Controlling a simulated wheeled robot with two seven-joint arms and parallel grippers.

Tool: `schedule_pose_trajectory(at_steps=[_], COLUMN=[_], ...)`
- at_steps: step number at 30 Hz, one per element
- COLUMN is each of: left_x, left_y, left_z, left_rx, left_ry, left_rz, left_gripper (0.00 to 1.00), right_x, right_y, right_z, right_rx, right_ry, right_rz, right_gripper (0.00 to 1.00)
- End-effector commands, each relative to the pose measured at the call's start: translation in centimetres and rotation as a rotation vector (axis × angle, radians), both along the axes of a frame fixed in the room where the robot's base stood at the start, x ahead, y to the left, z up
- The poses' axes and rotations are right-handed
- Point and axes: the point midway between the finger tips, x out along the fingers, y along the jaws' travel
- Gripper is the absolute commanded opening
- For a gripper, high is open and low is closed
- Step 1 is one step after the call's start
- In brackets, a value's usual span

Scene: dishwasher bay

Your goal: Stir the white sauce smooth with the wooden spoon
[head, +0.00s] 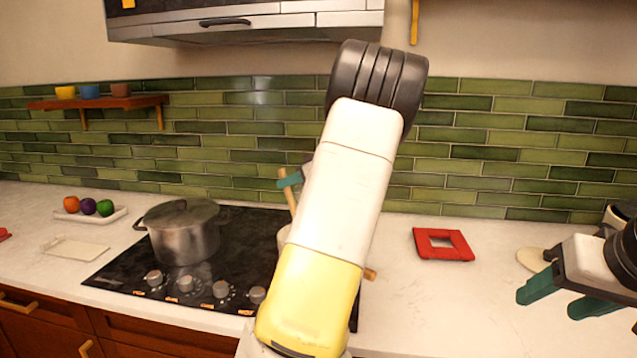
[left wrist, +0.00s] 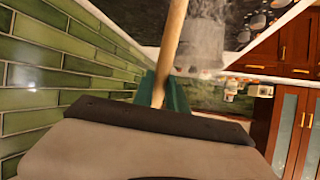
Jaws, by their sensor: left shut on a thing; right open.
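My left gripper (head: 290,180) is mostly behind my own left forearm in the head view; one teal fingertip shows. It is shut on the wooden spoon (head: 290,198), whose handle slants down behind the arm. In the left wrist view the teal fingers clasp the spoon handle (left wrist: 172,45). A sliver of a pale pan (head: 283,238) shows beside the arm, with a wooden handle end (head: 370,274) on the other side. The white sauce and the spoon's lower end are hidden. My right gripper (head: 567,297) is open and empty above the counter at the right.
A lidded steel pot (head: 184,238) stands on the left of the black cooktop (head: 122,271), with knobs along its front. A red square trivet (head: 442,244) lies right of the cooktop. A fruit tray (head: 90,215) and a pale board (head: 75,249) lie left. A range hood hangs above.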

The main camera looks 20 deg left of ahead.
Motion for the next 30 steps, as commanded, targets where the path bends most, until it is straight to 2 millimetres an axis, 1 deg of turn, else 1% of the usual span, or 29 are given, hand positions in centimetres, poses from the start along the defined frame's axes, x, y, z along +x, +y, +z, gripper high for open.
schedule_pose_trajectory(at_steps=[3, 6, 16, 30], left_x=[-0.8, -1.1, -1.0, -0.6], left_y=[-0.2, -0.2, -0.1, 1.3], left_z=[0.0, 0.0, 0.2, 3.7], left_rx=[0.0, 0.0, 0.0, 0.001], left_ry=[0.0, -0.002, -0.002, -0.004], left_rz=[0.0, 0.001, 0.001, 0.002], left_gripper=[0.0, 0.0, 0.0, 0.0], right_x=[0.0, 0.0, 0.0, 0.0], right_y=[0.0, 0.0, 0.0, 0.0], right_z=[0.0, 0.0, 0.0, 0.0], right_rx=[0.0, 0.0, 0.0, 0.0], right_ry=[-0.001, 0.0, 0.0, 0.0], right_rz=[0.0, 0.0, 0.0, 0.0], right_gripper=[0.56, 0.56, 0.56, 0.56])
